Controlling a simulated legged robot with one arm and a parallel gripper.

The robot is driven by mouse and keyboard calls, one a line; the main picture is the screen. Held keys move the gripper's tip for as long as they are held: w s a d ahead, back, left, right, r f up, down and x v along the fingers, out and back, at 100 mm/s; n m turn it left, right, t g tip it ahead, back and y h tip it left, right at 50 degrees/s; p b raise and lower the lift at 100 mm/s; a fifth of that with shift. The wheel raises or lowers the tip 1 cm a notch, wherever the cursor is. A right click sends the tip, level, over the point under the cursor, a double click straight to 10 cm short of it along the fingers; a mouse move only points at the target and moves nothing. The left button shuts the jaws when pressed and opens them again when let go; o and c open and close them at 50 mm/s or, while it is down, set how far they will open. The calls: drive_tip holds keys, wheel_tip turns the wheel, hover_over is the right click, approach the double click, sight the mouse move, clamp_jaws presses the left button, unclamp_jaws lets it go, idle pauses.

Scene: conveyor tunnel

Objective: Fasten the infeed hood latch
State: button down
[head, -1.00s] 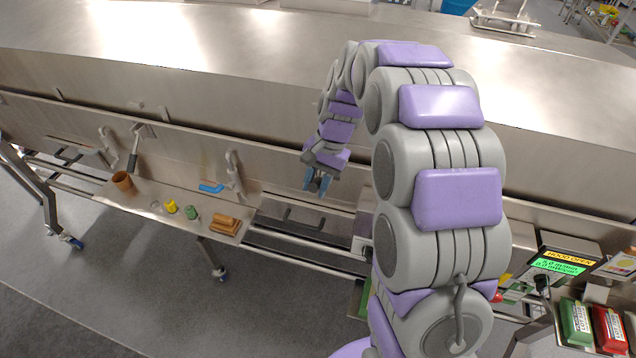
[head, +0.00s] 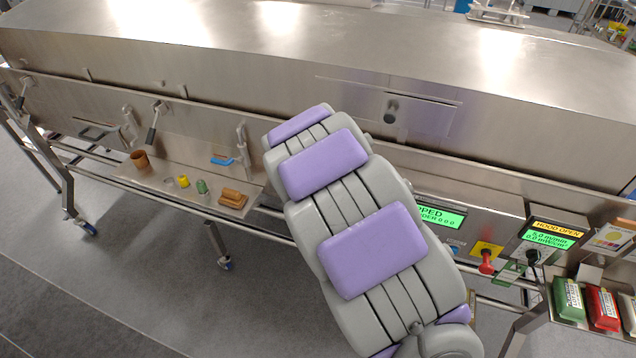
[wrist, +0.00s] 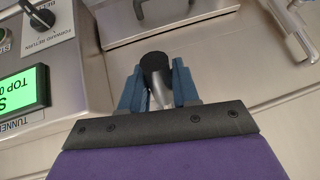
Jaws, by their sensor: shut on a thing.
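My gripper (wrist: 158,88) shows in the wrist view, its two blue fingers on either side of a lever with a black grip (wrist: 154,68) and a bare metal shaft. It is shut on this lever, which I take to be the latch handle. The lower part of the lever is hidden by the gripper. In the head view my arm hides the gripper and this lever. The long steel hood (head: 230,65) lies above the side rail. A small display (head: 558,227) reads "HOOD OPEN".
In the head view a shelf (head: 165,190) holds small items. A red knob (head: 487,262) sits right of my arm.

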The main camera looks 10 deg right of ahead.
drive_tip(key=f+t+b, duration=0.1)
drive_tip(key=w+f+t+h+b, duration=0.1)
drive_tip(key=b, duration=0.1)
drive_tip(key=d+f+t+h+b, duration=0.1)
drive_tip(key=f+b, duration=0.1)
drive_tip(key=shift+w+t, duration=0.15)
drive_tip(key=shift+t, duration=0.15)
drive_tip(key=shift+n+b, duration=0.3)
drive_tip(key=c, duration=1.2)
unclamp_jaws()
drive_tip(key=o, duration=0.3)
drive_tip(key=shift+w+a, duration=0.15)
drive_tip(key=shift+w, duration=0.05)
drive_tip(key=shift+r, duration=0.1)
drive_tip(key=shift+s+r, duration=0.1)
